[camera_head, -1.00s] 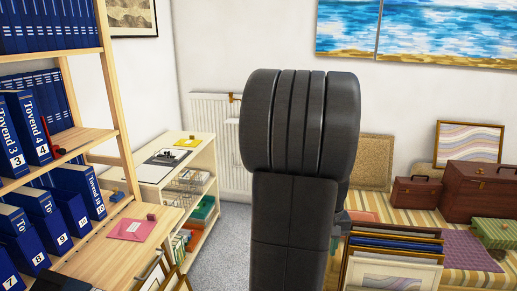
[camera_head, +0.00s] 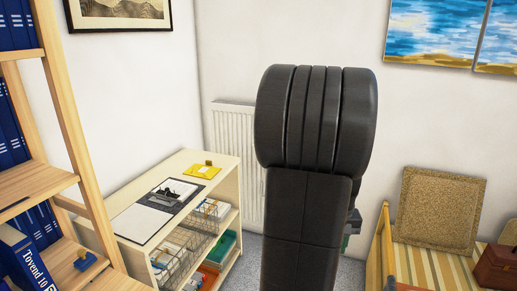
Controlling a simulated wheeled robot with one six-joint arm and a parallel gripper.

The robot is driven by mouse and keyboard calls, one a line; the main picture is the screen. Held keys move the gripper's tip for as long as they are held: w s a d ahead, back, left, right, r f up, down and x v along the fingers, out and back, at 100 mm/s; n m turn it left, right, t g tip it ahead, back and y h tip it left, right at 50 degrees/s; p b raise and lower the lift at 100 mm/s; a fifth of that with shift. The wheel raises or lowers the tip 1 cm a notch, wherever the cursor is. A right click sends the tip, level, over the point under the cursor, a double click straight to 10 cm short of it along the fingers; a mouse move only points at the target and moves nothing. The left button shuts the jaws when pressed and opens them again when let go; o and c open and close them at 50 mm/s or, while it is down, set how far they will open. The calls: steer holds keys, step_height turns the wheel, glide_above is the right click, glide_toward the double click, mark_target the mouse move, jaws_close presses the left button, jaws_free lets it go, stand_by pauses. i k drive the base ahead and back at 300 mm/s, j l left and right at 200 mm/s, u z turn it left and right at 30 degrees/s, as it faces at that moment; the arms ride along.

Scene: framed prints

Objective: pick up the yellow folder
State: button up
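The yellow folder (camera_head: 203,171) lies flat on the top of a low cream shelf unit (camera_head: 226,165), near its far right end. A small brown object (camera_head: 208,163) sits on or at the folder's back edge. My arm (camera_head: 312,150) stands upright in the middle of the picture, to the right of the folder and apart from it. My gripper is mostly hidden behind the arm; only a small dark part (camera_head: 353,222) shows at its right side. Its fingers cannot be made out.
An open book or print (camera_head: 160,208) lies on the same shelf top, nearer to me. Wire baskets (camera_head: 180,257) and folders fill the shelves below. A wooden rack with blue binders (camera_head: 28,258) stands at left. A radiator (camera_head: 235,140) and a cork board (camera_head: 437,210) are behind.

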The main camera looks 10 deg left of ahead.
mark_target(208, 171)
steer(key=i+l+u, duration=0.1)
steer(key=i+u, duration=0.15)
steer(key=i, duration=0.3)
steer(key=i+l+u, duration=0.25)
steer(key=i, duration=0.25)
steer(key=i+l+u, duration=0.25)
steer(key=i, duration=0.25)
steer(key=i+l+u, duration=0.15)
steer(key=i+u, duration=0.3)
steer(key=i+l+u, duration=0.2)
steer(key=u, duration=0.2)
steer(key=i+l+u, duration=0.25)
steer(key=l+u, duration=0.2)
steer(key=i+l+u, duration=0.2)
steer(key=l+u, duration=0.2)
